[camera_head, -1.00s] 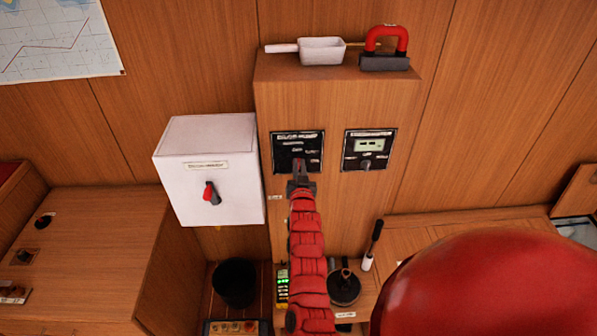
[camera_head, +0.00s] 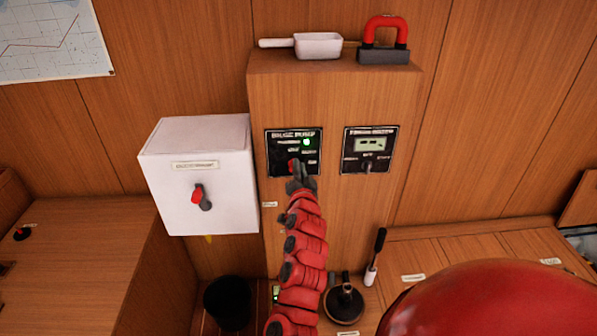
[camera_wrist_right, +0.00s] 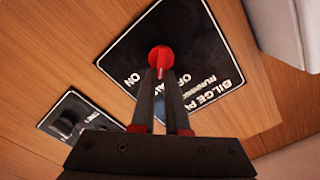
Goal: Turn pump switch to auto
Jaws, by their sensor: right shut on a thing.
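The bilge pump panel (camera_head: 294,145) is a black plate on the front of the wooden cabinet. A green light (camera_head: 307,142) glows on it. Its red switch knob (camera_wrist_right: 161,58) shows in the right wrist view at the tips of my right gripper (camera_wrist_right: 163,75), which is shut on it. In the head view my right gripper (camera_head: 299,180) reaches up to the panel's lower part and partly covers the knob and lettering. The exact position the knob points to cannot be read. My left gripper is not in view.
A second black panel with a small display (camera_head: 370,150) sits to the right. A white box (camera_head: 199,175) with a red and black handle is on the left. A white scoop (camera_head: 318,45) and red-handled tool (camera_head: 385,40) lie on top of the cabinet.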

